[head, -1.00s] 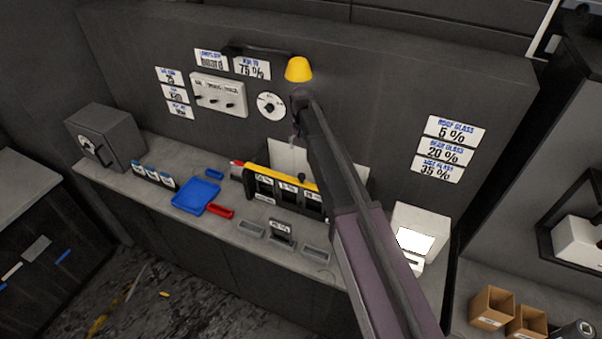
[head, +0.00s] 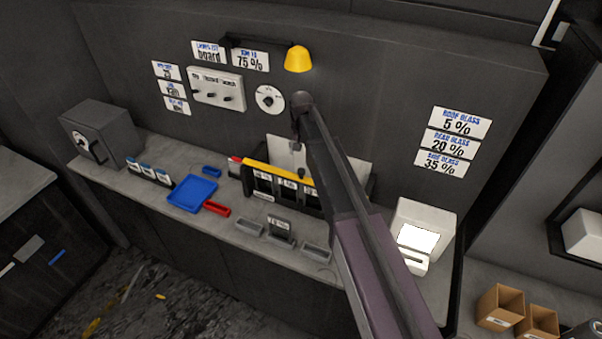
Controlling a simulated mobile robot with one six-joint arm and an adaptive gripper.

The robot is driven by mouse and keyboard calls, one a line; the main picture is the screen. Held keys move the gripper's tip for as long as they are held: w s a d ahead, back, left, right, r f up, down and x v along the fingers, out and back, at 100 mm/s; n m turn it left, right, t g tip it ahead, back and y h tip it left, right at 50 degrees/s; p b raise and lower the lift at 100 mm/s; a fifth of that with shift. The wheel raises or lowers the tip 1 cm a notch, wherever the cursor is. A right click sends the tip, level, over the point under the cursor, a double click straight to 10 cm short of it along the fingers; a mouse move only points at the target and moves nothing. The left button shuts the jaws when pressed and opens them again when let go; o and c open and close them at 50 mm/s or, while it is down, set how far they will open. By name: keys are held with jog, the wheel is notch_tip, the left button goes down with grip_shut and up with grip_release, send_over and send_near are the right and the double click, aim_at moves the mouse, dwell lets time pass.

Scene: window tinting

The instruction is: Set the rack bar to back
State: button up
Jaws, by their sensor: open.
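The rack (head: 287,196) stands on the counter with several labelled dark slots. Its yellow rack bar (head: 268,171) runs along the top of it, and the bar's right end is hidden or nearly hidden by my arm. Whether the bar sits to the front or back is hard to tell. My gripper (head: 297,146) hangs at the end of my arm, above and behind the bar in the picture, in front of a pale panel. It looks small and dark, holds nothing that I can see, and is apart from the bar.
A blue tray (head: 193,194), a red tray (head: 217,208) and grey holders (head: 281,230) lie on the counter (head: 160,211). A yellow lamp (head: 298,60) juts from the wall above my gripper. A white device (head: 420,236) stands to the right.

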aim_at(302, 169)
jog(key=shift+f+b, duration=3.9)
jog(key=shift+f, duration=0.3)
grip_shut()
